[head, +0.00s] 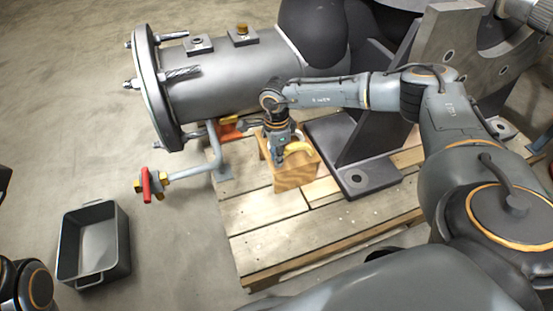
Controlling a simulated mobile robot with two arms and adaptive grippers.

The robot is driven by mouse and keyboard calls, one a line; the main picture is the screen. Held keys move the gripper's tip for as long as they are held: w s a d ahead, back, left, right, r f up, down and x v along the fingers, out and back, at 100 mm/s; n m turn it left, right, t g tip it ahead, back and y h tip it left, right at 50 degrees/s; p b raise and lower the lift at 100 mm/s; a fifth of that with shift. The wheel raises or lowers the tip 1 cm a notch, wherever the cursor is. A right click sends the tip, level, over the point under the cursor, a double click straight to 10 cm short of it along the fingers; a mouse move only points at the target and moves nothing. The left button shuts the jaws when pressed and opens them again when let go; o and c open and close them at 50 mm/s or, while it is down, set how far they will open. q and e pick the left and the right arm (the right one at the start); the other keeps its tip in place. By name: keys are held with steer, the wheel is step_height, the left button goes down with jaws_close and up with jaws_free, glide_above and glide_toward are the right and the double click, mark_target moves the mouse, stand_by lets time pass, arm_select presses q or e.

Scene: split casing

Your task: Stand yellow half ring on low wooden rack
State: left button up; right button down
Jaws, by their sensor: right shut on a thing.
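The yellow half ring (299,148) is a small pale yellow curved piece. It is at the top of the low wooden rack (295,179), a small block-like wooden piece on the pallet. My right gripper (279,160) points down over the rack and is shut on the half ring, whose near part it hides. I cannot tell whether the ring touches the rack or is just above it. My left gripper is not in view; only part of my left arm shows at the lower left corner.
The rack stands on a wooden pallet (262,212). A valve with a red handle (147,185) and a grey bin (122,262) are at left. The pallet front is clear.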

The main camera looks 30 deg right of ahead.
steer(key=shift+f, duration=0.1)
steer(key=c, duration=1.3)
jaws_free()
steer(key=shift+o, duration=0.2)
